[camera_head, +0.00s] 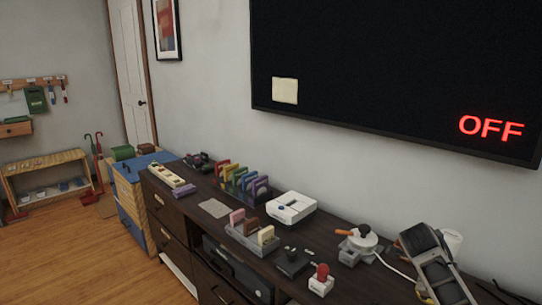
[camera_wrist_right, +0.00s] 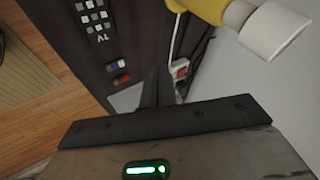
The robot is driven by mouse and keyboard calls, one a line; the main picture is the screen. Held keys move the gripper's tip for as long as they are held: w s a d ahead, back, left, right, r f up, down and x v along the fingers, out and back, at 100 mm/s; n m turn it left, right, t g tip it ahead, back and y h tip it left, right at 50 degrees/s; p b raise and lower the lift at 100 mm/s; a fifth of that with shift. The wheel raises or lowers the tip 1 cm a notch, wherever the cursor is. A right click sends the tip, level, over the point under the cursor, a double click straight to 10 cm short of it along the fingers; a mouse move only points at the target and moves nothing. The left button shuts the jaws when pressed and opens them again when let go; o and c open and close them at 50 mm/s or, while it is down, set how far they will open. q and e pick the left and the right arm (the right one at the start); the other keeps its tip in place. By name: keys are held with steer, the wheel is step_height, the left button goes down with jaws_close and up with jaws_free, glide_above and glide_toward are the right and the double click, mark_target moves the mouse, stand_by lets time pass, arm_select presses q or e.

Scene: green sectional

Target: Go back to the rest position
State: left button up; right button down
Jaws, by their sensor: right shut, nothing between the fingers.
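My right gripper (camera_wrist_right: 160,88) shows in the right wrist view, its dark fingers together with nothing between them. It appears to be above the dark furniture top. In the head view a grey and black jointed body (camera_head: 436,262) at the lower right looks like part of my right arm, over the right part of the cabinet; its fingertips cannot be made out there. My left gripper is not in view.
A long dark cabinet (camera_head: 180,215) runs along the wall, carrying a white box (camera_head: 291,207), a colourful rack (camera_head: 240,183) and a white round device (camera_head: 363,237). A black screen (camera_head: 400,70) reading OFF hangs above. Wooden floor (camera_head: 75,255) is clear at left. A yellow-and-white object (camera_wrist_right: 240,18) is near the wrist.

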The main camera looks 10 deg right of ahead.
steer(key=w+a+r+n+t+y, duration=0.25)
steer(key=w+r+n+t, duration=0.3)
steer(key=n, duration=0.35)
steer(key=w+a+r+n+t+y, duration=0.1)
steer(key=w+a+r+n+t, duration=0.35)
steer(key=n, duration=0.55)
steer(key=w+a+r+n+t+y, duration=0.2)
steer(key=w+r+n+t, duration=0.2)
steer(key=w+n+t, duration=0.35)
steer(key=s+a+f+n+g+y, duration=0.1)
steer(key=s+a+f+n+g, duration=0.1)
steer(key=s+a+f, duration=0.5)
steer(key=s+a+f+n+g+y, duration=0.1)
steer(key=s+a+f+g+y, duration=0.15)
steer(key=s+f, duration=0.8)
steer(key=s+a+f+g, duration=0.1)
steer(key=s+a+f, duration=0.2)
steer(key=s, duration=0.4)
steer(key=s+a+f+g, duration=0.1)
steer(key=s+a+f, duration=0.2)
steer(key=s, duration=0.4)
steer(key=s+a+f+g, duration=0.2)
steer(key=s+a+f, duration=0.1)
steer(key=s+f, duration=0.2)
steer(key=shift+s+a+m+y, duration=0.35)
steer(key=shift+s+a+y, duration=0.05)
steer(key=shift+s, duration=0.65)
